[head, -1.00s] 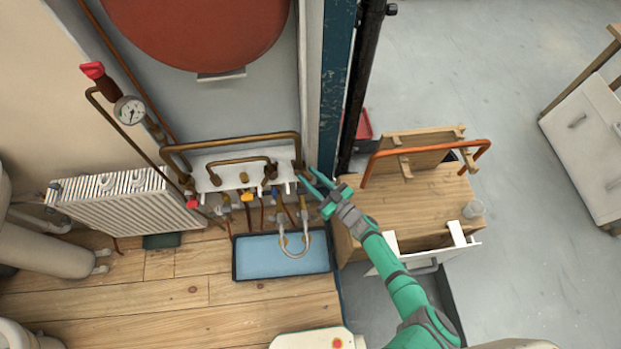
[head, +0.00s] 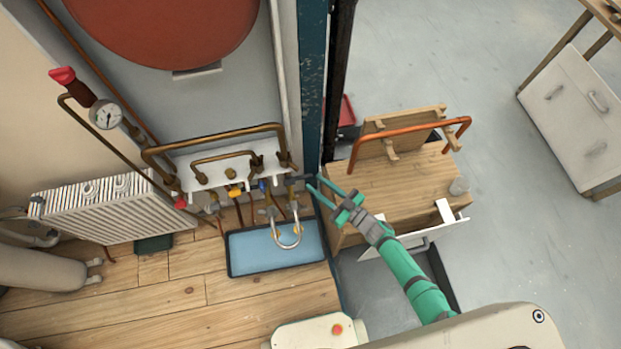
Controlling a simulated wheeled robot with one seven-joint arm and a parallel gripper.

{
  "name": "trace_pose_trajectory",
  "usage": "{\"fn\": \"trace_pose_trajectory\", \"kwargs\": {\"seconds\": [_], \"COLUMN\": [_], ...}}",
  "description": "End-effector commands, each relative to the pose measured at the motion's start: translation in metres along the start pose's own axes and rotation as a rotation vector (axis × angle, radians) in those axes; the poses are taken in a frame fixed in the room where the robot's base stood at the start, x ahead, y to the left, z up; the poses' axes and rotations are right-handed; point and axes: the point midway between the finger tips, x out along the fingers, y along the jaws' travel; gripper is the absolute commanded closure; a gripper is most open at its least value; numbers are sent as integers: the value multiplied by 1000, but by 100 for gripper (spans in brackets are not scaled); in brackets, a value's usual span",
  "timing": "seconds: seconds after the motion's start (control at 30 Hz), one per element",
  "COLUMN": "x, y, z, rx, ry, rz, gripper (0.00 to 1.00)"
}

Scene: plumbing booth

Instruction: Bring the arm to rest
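My gripper (head: 315,187) is at the end of my green arm, near the right end of the brass pipework in the head view. Its two fingers are spread apart, and I see nothing between them. It points up and left, beside the blue post and left of the wooden cabinet. The arm (head: 405,270) reaches up from the lower right over the cabinet's open drawer.
A blue tray (head: 270,250) lies under the valves. A blue post (head: 312,80) stands left of the cabinet. Grey floor is free at right.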

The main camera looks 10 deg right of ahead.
Motion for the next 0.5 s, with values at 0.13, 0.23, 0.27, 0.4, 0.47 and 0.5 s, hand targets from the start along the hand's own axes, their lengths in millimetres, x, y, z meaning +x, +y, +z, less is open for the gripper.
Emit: {"fn": "trace_pose_trajectory", "kwargs": {"seconds": [0.13,0.23,0.27,0.4,0.47,0.5], "x": [-7,-7,-7,-7,-7,-7], "y": [0,-1,-1,0,0,0], "z": [0,0,0,0,0,0], "rx": [0,1,1,0,0,0], "ry": [-1,0,0,0,0,0], "rz": [-1,-1,-1,-1,-1,0], "gripper": [70,70,70,70,70,70]}}
